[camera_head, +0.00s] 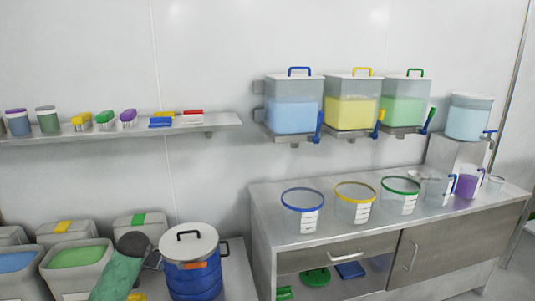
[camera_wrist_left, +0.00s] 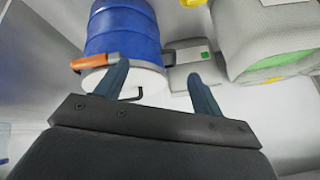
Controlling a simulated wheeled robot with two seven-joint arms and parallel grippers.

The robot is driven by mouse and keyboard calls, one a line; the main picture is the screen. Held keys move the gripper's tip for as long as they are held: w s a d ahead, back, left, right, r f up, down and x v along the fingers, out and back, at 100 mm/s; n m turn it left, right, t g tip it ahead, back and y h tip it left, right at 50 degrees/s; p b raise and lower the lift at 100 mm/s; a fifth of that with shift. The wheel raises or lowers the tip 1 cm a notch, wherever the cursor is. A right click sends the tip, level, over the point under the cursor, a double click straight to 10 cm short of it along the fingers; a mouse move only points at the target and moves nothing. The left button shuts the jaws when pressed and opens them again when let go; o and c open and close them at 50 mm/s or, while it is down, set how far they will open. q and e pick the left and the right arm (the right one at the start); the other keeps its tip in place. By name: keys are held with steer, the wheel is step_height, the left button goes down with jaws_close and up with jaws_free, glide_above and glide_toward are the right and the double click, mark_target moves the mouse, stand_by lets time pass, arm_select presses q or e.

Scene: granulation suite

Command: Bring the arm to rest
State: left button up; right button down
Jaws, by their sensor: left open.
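My left arm comes in at the lower left of the head view, beside a blue drum (camera_head: 194,281) with a white lid (camera_head: 189,243). Its gripper is mostly hidden there. In the left wrist view my left gripper (camera_wrist_left: 154,70) is open, with two blue-grey fingers apart and nothing held between them. The blue drum (camera_wrist_left: 122,30) shows upside down beyond the fingers, with an orange piece (camera_wrist_left: 95,61) at its side. The fingers overlap the lid in the picture; I cannot tell whether they touch it. My right gripper is not in view.
Open bins of green (camera_head: 78,256) and blue (camera_head: 14,262) material stand left of the drum. A wall shelf (camera_head: 120,133) with small containers and brushes is above. A steel cabinet (camera_head: 265,210) with several rimmed buckets stands right, below filled wall tanks (camera_head: 352,112).

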arm_select(q)
steer(key=s+d+f+m+h, duration=0.1)
steer(key=s+d+f, duration=0.1)
steer(key=s+d, duration=0.9)
steer(key=s+d+f+h, duration=0.1)
steer(key=s+d+f, duration=0.1)
steer(key=s+d, duration=0.85)
steer(key=s+d+f+g, duration=0.1)
steer(key=s+f, duration=0.2)
steer(key=s, duration=0.6)
steer(key=s+d+f+g+h+p, duration=0.1)
steer(key=s+f, duration=0.3)
steer(key=s, duration=0.5)
steer(key=s+d+f+g+h, duration=0.1)
steer(key=s+f, duration=0.3)
steer(key=s, duration=0.5)
steer(key=shift+s+d+g+p, duration=0.35)
steer(key=shift+d+g, duration=0.25)
steer(key=shift+d, duration=0.15)
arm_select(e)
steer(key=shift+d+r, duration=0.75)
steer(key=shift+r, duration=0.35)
